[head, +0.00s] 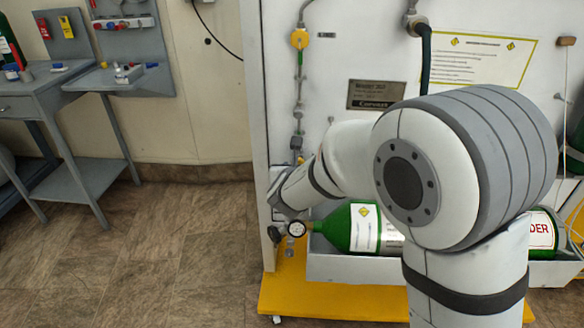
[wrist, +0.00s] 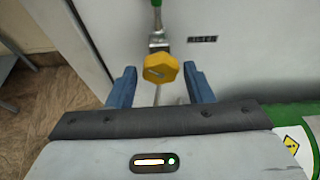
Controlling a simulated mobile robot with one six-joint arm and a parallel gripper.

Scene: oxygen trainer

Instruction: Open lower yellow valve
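The lower yellow valve (wrist: 161,67) is a rounded knob below a green-topped pipe in the wrist view. My gripper (wrist: 158,71) is open, with one blue finger on each side of the knob and a gap on both sides. Whether the knob lies fully between the fingers or just beyond their tips is hard to tell. In the head view my arm covers most of this area, and the fingers cannot be made out clearly. The upper yellow valve (head: 300,39) sits higher on the same pipe on the white panel.
A yellow base (head: 340,298) is underneath. A grey bench (head: 50,90) stands left; floor between is clear.

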